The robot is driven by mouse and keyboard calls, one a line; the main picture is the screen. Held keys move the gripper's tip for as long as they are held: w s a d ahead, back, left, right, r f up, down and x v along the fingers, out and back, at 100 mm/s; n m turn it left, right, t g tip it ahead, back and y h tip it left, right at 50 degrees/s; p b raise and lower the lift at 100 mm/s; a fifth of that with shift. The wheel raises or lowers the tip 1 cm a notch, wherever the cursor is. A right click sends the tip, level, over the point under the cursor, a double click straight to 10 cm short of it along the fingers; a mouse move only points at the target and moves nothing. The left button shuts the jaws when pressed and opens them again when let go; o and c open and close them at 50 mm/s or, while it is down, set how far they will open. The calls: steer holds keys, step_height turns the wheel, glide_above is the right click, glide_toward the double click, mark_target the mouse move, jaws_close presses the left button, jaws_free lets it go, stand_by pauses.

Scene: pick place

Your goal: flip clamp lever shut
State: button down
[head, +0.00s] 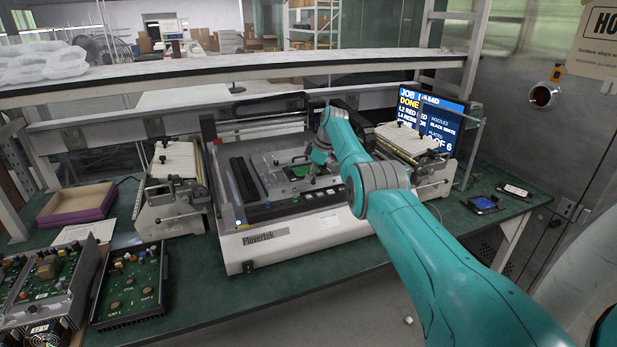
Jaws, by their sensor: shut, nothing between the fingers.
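A white and grey machine (300,242) marked Plovertek stands on the green bench in the head view. A small green board (297,171) lies on its bed. My gripper (311,181) is over the bed, just right of the board, pointing down. It is small in view and shut, with nothing visible in it. I cannot make out the clamp lever clearly; it is too small or hidden by my gripper and arm. I cannot tell whether the gripper touches anything.
Feeder units stand left (174,190) and right (415,150) of the machine. A lit monitor (432,112) is behind the right one. Circuit boards (130,285) and a shallow box (77,204) are at left. A dark gantry (268,104) crosses behind the bed. A shelf (200,75) runs above.

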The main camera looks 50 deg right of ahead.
mark_target(314, 181)
steer(key=shift+s+d, duration=0.2)
steer(key=shift+s, duration=0.15)
steer(key=shift+s+d, duration=0.25)
steer(key=shift+s, duration=0.15)
steer(key=shift+s+d, duration=0.1)
stand_by(0.6)
steer(key=w+a, duration=0.1)
steer(key=w+a+r, duration=0.1)
steer(key=a, duration=0.1)
steer(key=shift+w+r, duration=0.2)
steer(key=shift+w, duration=0.15)
steer(key=d+v, duration=0.1)
steer(key=v, duration=0.8)
steer(key=shift+w+r, duration=0.15)
steer(key=shift+w, duration=0.05)
